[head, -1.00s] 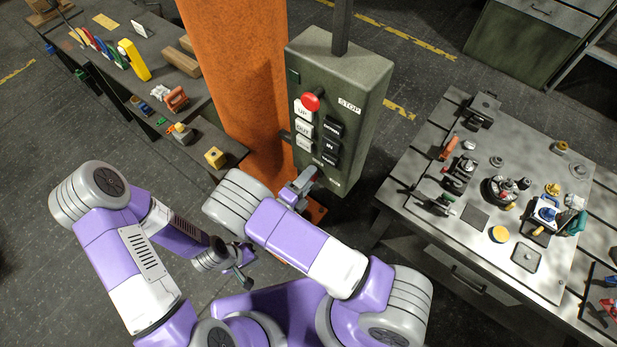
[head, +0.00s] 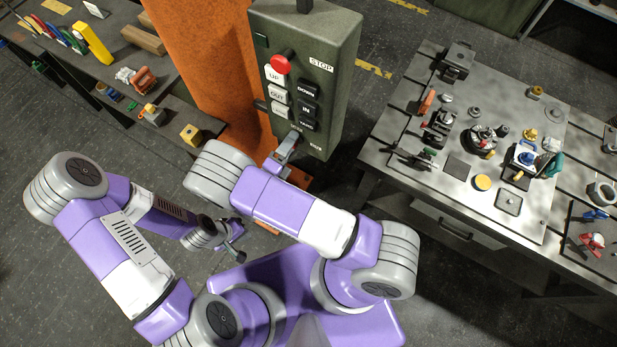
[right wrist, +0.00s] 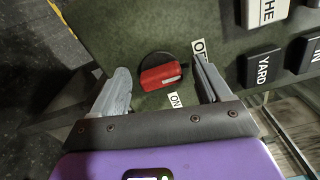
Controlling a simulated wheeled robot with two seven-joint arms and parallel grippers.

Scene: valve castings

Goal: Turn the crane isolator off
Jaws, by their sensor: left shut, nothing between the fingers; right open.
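The crane isolator is a small red rotary knob (right wrist: 163,76) on a dark round base, on the green control box. It shows in the right wrist view; its white mark is at the right end, between the OFF label (right wrist: 198,48) and the ON label (right wrist: 175,101). My right gripper (right wrist: 161,69) is open, one finger on each side of the knob, with visible gaps. In the head view my right gripper (head: 288,148) is at the lower face of the control box (head: 338,62) and the knob is hidden. My left gripper (head: 236,250) is shut and empty, low and away from the box.
The box also has a red stop button (head: 281,64) and several white and black push buttons above the isolator. An orange column (head: 205,55) stands behind. A workbench (head: 398,128) with parts is at the right; a dark bench with tools (head: 168,85) is at the left.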

